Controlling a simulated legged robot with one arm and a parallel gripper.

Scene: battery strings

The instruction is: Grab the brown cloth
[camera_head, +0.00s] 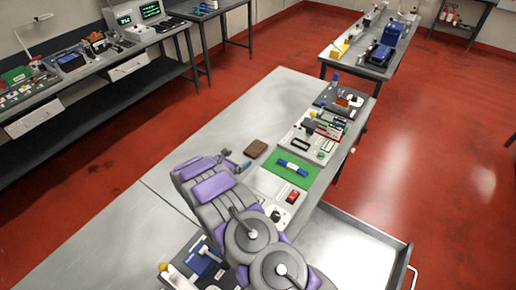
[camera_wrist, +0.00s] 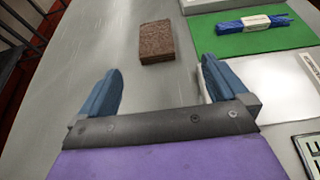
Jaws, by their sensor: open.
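The brown cloth (camera_head: 256,148) is a small folded brown block lying flat on the grey metal table. In the wrist view the cloth (camera_wrist: 157,42) lies ahead of my gripper, beyond the fingertips and between their lines. My gripper (camera_wrist: 155,80) is open, with two blue fingers spread and nothing between them. In the head view my gripper (camera_head: 236,162) is just left of the cloth, apart from it. My purple and grey arm hides part of the table.
A green mat (camera_wrist: 225,38) with a blue bundle (camera_wrist: 254,24) lies right of the cloth. A panel with a red switch (camera_head: 292,196) is nearer. Several devices line the table's right edge. The table (camera_head: 220,120) left of and beyond the cloth is clear.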

